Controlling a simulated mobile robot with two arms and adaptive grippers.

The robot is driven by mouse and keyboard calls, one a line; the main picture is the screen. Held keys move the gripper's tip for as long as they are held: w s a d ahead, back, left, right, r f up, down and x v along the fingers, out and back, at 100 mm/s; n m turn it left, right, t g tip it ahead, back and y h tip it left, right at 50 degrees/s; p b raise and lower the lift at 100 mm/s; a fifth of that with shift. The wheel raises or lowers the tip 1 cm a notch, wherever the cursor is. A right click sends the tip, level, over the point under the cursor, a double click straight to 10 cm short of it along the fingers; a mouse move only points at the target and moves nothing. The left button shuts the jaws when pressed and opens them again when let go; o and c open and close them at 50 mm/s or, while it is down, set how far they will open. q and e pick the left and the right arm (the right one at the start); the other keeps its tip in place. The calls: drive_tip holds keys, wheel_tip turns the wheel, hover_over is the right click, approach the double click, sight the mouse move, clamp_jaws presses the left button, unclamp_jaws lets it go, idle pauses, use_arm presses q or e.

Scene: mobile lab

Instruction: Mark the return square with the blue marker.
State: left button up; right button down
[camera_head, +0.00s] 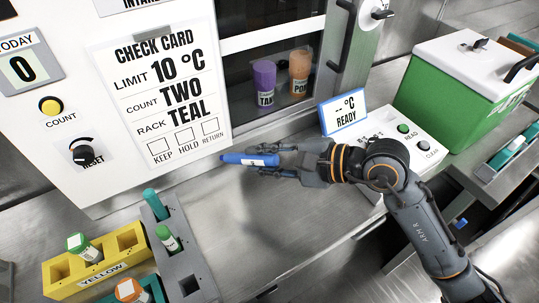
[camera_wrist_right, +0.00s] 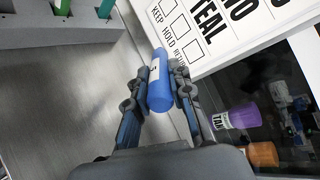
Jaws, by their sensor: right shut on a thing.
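The white check card (camera_head: 165,95) is on the upright white panel. Its return square (camera_head: 210,127) is the rightmost of three squares in the bottom row, and all three look blank. In the right wrist view the return square (camera_wrist_right: 192,48) is just beyond the gripper. My right gripper (camera_head: 283,161) is shut on the blue marker (camera_head: 240,158). In the head view the marker points left, its far end just below and right of the card, apparently apart from it. In the wrist view the marker (camera_wrist_right: 160,82) lies between the fingers. My left gripper is not in view.
A yellow rack (camera_head: 76,275) and a grey rack (camera_head: 172,262) with tubes stand at the lower left. A console (camera_head: 385,130) with a READY display (camera_head: 343,108) and a green box (camera_head: 455,90) are at the right. Purple (camera_head: 264,82) and orange (camera_head: 299,70) cups stand behind glass.

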drive_tip(key=shift+w+d+f+m+t, duration=0.1)
drive_tip(key=shift+w+d+m+t, duration=0.45)
drive_tip(key=shift+t, duration=0.35)
drive_tip(key=w+a, duration=0.3)
drive_tip(key=w, duration=0.2)
drive_tip(key=shift+w+a, duration=0.55)
drive_tip(key=shift+w, duration=0.2)
idle(0.4)
